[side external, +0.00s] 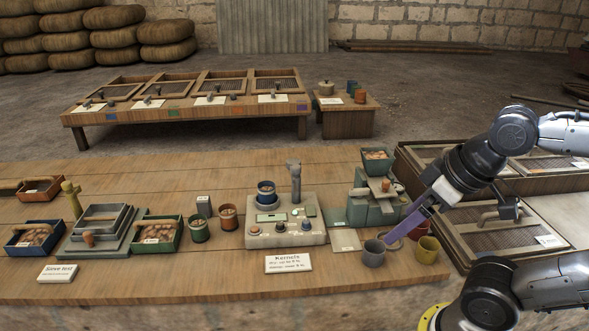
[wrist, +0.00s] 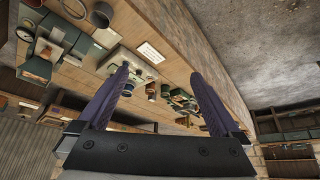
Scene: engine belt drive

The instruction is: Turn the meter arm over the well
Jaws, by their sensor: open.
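The pale meter (side external: 286,237) stands mid-bench in the side view, behind the "Kernels" card (side external: 288,263). A grey upright post (side external: 294,182) with a short head, apparently the meter arm, rises at its back. My gripper (side external: 390,238) is to the right of the meter, low near the cups and apart from the arm. In the wrist view my gripper (wrist: 160,72) has its purple fingers spread, with nothing held between them.
A grey cup (side external: 374,254), a red cup (side external: 418,227) and a yellow cup (side external: 428,249) stand close around my gripper. A green device (side external: 375,208) stands behind it. Green (side external: 200,229) and brown (side external: 228,217) cups are left of the meter. The bench front is mostly clear.

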